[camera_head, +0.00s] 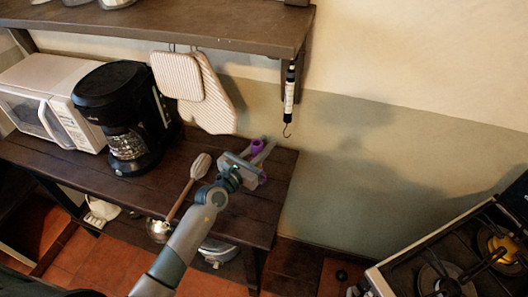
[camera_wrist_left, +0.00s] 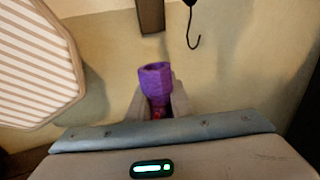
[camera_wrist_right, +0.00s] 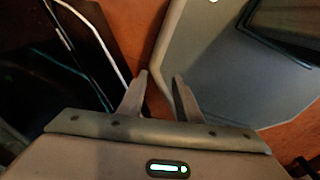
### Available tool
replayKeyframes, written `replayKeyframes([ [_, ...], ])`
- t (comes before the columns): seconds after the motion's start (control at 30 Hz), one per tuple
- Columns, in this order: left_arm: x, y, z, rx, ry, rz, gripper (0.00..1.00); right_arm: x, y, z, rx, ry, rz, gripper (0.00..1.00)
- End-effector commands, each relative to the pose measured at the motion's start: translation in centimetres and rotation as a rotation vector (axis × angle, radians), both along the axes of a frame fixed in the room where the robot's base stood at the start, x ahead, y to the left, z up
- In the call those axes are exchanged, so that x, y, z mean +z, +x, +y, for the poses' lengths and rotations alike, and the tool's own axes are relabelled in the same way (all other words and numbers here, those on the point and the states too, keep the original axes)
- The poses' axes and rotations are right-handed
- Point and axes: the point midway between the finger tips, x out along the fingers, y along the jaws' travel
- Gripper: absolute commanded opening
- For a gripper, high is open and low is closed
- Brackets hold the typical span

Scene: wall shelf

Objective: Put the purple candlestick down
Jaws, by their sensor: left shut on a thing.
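The purple candlestick (camera_head: 258,145) shows in the head view over the right end of the dark wooden table (camera_head: 250,208). My left gripper (camera_head: 262,154) is shut on it. In the left wrist view the purple candlestick (camera_wrist_left: 155,80) stands up between the two fingers of my left gripper (camera_wrist_left: 158,104), its open rim visible. Its lower part is hidden by the gripper, so I cannot tell whether it touches the table. My right gripper (camera_wrist_right: 162,80) shows only in the right wrist view, with its fingers apart and nothing between them.
A black coffee maker (camera_head: 125,115) and a white microwave (camera_head: 50,105) stand on the table's left. A stove (camera_head: 450,260) is at lower right.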

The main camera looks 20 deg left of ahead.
Motion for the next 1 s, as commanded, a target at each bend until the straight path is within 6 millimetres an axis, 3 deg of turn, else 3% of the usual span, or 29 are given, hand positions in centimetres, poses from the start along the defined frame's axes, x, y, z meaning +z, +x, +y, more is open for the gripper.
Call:
replayKeyframes([
  [0.1,-0.80,0.03,0.00,0.000,0.000,-0.002,0.00,-0.94,0.00,-0.05,0.000,-0.001,0.000,0.31],
  [0.57,-1.06,0.02,0.00,0.000,-0.001,-0.002,0.00,-1.12,0.01,-0.62,0.002,-0.006,0.000,0.31],
  [0.6,-1.06,0.02,0.00,0.000,0.000,-0.001,0.24,-1.07,0.01,-0.64,0.002,-0.006,0.000,0.31],
  [0.67,-1.03,0.01,0.00,0.000,0.000,-0.001,0.38,-1.03,0.01,-0.63,0.002,-0.006,0.000,0.31],
  [1.0,-0.93,0.01,0.00,0.000,0.000,-0.001,0.38,-0.95,0.02,-0.56,0.003,-0.005,0.000,0.31],
])
